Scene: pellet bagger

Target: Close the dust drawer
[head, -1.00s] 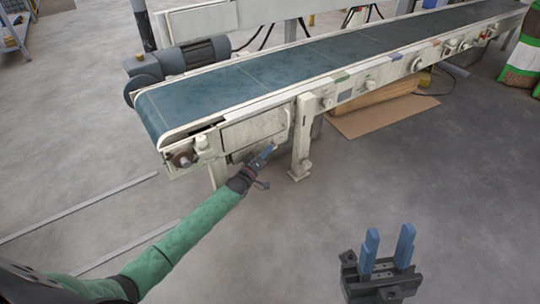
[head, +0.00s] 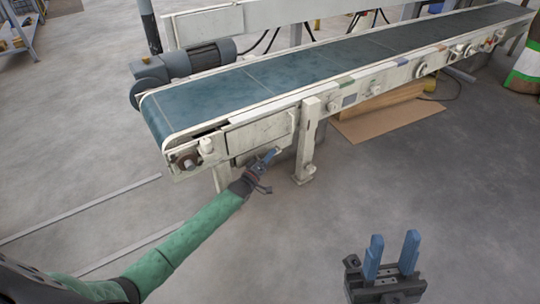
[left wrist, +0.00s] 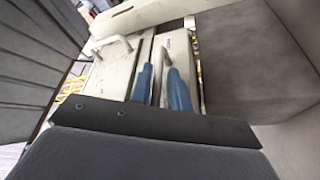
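The dust drawer is probably the pale box front (head: 258,133) under the near left end of the conveyor; how far out it stands I cannot tell. In the left wrist view a pale panel with a looped handle (left wrist: 112,50) lies left of my fingers. My left gripper (head: 270,157) is just below the box front, near the conveyor leg. In the left wrist view its blue fingers (left wrist: 161,85) are apart, with a pale bar between them; whether they touch it I cannot tell. My right gripper (head: 391,256) is open and empty over the floor at the lower right.
The conveyor (head: 300,68) runs from near left to far right, with a motor (head: 200,58) behind its near end. A conveyor leg (head: 306,145) stands just right of my left gripper. A cardboard sheet (head: 385,118) lies beneath the conveyor. The floor in front is clear.

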